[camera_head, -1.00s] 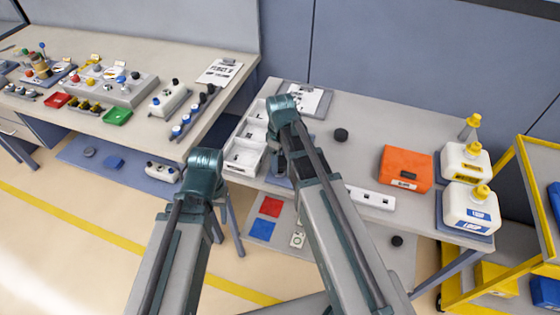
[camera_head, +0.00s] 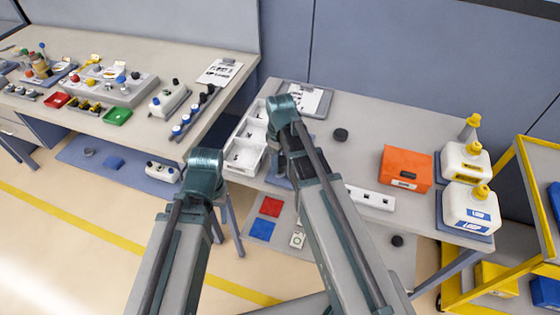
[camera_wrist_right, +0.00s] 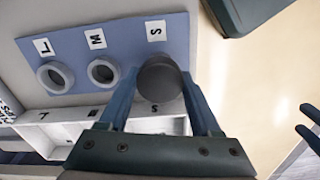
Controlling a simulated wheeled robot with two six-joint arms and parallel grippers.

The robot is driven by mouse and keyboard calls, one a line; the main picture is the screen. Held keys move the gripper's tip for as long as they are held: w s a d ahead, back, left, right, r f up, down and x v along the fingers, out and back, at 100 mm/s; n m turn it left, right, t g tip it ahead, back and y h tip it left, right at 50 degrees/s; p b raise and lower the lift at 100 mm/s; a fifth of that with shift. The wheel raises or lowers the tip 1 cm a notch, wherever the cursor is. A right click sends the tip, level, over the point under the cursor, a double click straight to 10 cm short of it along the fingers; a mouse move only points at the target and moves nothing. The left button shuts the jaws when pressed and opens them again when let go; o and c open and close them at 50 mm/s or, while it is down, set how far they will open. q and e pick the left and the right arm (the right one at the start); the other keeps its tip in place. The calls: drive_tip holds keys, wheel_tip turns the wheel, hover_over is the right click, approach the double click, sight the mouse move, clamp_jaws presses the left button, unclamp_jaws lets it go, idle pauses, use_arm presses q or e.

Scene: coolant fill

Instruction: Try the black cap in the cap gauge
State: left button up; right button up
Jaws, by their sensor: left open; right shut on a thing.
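In the right wrist view, my right gripper (camera_wrist_right: 160,76) is shut on the round black cap (camera_wrist_right: 161,80). The cap gauge is a blue plate (camera_wrist_right: 122,35) with grey rings marked L and M in view and a third label, S. The cap is over the S place and hides any ring there; I cannot tell whether it is seated or just above. In the head view my right arm mostly covers the gauge (camera_head: 281,183). The left gripper's dark fingers (camera_wrist_right: 306,121) are apart and empty at the wrist view's right edge.
A white compartment tray (camera_head: 246,157) stands beside the gauge. A black round piece (camera_head: 341,135), an orange box (camera_head: 406,168), a white slotted block (camera_head: 372,199) and two yellow-capped jugs (camera_head: 471,208) are to the right. Bare tabletop lies between them.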

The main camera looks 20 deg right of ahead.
sight(280, 161)
drive_tip(key=shift+f+b, duration=0.55)
drive_tip(key=shift+f, duration=0.05)
drive_tip(key=o, duration=1.4)
drive_tip(key=shift+r, duration=0.1)
drive_tip(key=shift+r, duration=0.15)
wheel_tip(280, 161, up, 14)
drive_tip(key=p, duration=1.4)
drive_tip(key=shift+f, duration=0.25)
